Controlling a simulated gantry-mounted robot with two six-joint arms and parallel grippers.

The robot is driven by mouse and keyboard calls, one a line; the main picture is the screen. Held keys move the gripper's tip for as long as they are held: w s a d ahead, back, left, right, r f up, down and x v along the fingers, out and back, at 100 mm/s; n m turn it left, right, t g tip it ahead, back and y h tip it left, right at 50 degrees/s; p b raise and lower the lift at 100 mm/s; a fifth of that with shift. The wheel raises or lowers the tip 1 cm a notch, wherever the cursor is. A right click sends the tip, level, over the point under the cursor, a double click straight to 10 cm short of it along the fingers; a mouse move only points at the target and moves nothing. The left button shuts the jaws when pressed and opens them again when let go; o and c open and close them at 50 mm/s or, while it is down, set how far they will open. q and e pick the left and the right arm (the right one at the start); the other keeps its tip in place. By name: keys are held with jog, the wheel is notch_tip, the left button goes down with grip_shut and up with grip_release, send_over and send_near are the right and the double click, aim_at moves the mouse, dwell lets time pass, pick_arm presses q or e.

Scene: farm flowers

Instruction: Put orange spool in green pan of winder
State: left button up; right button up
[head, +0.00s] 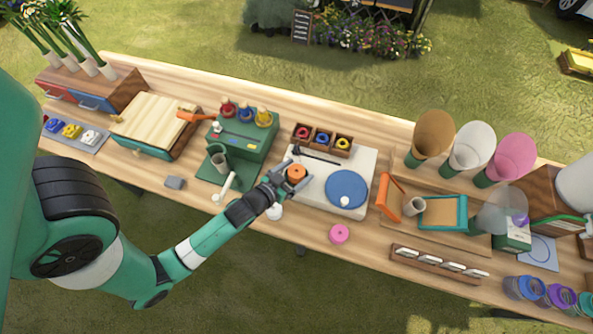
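The orange spool (297,172) is between the fingertips of my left gripper (294,174), which appears shut on it. The gripper and spool are over the left part of a white board (325,207) with a blue disc (346,188); I cannot tell how high above it. Left of the gripper, a green machine (242,138) carries red, blue and yellow-topped items, with a green base (207,182) in front, a grey cup and a white handle. I cannot tell for sure which part is the winder's green pan. My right gripper is not in view.
A pink spool (339,234) lies on the wooden table near its front edge. A wooden tray (322,140) with red, blue and yellow rings stands behind the board. An orange and teal frame (442,212) and several tall cones stand on the right.

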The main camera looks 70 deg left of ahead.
pick_arm(q)
jog(key=shift+r, duration=0.2)
jog(key=shift+s+d+r, duration=0.1)
jog(key=shift+s+d, duration=0.05)
jog(key=shift+s, duration=0.1)
jog(key=v, duration=0.6)
jog(key=shift+p, duration=0.3)
jog(key=b, duration=0.2)
send_near(294, 173)
jog(key=shift+s+d+r, duration=0.15)
jog(key=shift+s+d, duration=0.15)
